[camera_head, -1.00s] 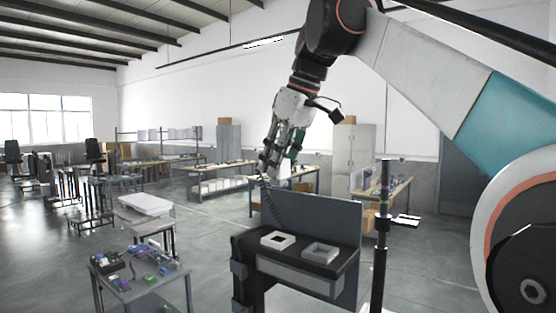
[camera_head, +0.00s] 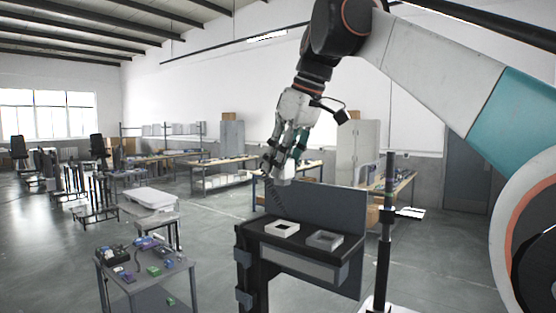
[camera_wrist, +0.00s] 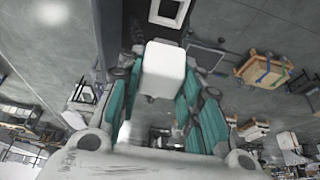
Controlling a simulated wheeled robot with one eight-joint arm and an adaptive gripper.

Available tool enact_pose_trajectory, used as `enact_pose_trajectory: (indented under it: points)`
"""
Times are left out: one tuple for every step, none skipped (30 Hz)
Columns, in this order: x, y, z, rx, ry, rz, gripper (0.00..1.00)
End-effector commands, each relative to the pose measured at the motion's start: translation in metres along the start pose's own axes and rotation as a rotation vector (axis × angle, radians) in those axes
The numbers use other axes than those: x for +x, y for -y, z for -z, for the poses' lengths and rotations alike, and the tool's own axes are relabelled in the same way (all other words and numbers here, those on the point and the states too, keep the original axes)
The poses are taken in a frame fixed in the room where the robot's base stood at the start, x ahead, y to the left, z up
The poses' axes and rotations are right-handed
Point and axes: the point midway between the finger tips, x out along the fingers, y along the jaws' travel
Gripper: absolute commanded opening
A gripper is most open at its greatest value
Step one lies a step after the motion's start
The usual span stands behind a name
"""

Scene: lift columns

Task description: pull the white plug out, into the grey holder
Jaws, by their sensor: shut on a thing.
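The white plug (camera_head: 286,173) is a pale block held in the air at the fingertips of my gripper (camera_head: 277,168). It also shows in the wrist view (camera_wrist: 165,68), between the green-lined fingers of my gripper (camera_wrist: 160,88), which are shut on it. The grey holder (camera_head: 324,240) is a square frame on the right of the black bench top. A white square frame (camera_head: 282,229) sits left of it, and its opening looks empty. The plug is above the bench and apart from both frames. Part of the plug is hidden by the fingers.
A dark upright panel (camera_head: 320,207) stands along the back of the bench. A dark coiled cable hangs beside my gripper. A small table (camera_head: 150,277) with several coloured parts stands at the left. A black post (camera_head: 386,240) stands to the right of the bench.

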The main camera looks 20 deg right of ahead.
Motion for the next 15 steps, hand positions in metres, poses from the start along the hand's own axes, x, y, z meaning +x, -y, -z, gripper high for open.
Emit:
enact_pose_trajectory:
  points:
    - [0.002,0.0,-0.001,0.0,0.0,0.0,0.12]
    - [0.003,0.0,-0.001,0.0,0.0,0.0,0.12]
    - [0.004,0.0,-0.002,0.0,0.0,0.0,0.12]
    - [0.004,0.0,-0.002,0.0,0.0,0.0,0.12]
    - [0.005,0.0,-0.002,0.0,0.0,0.0,0.12]
    - [0.006,0.0,-0.003,0.0,0.0,0.0,0.12]
    - [0.007,0.0,-0.003,0.0,0.0,0.0,0.12]
    - [0.007,0.0,-0.003,0.0,0.0,0.0,0.12]
    - [0.008,0.0,-0.004,0.0,0.0,0.0,0.12]
    - [0.009,0.0,-0.004,0.0,0.0,0.0,0.12]
    - [0.01,0.0,-0.004,0.0,0.0,0.0,0.12]
    - [0.011,0.0,-0.005,0.0,0.0,0.0,0.12]
    - [0.012,0.0,-0.005,0.0,0.0,0.0,0.12]
    - [0.012,0.0,-0.005,0.0,0.0,0.0,0.12]
    - [0.013,0.0,-0.006,0.0,0.0,0.0,0.12]
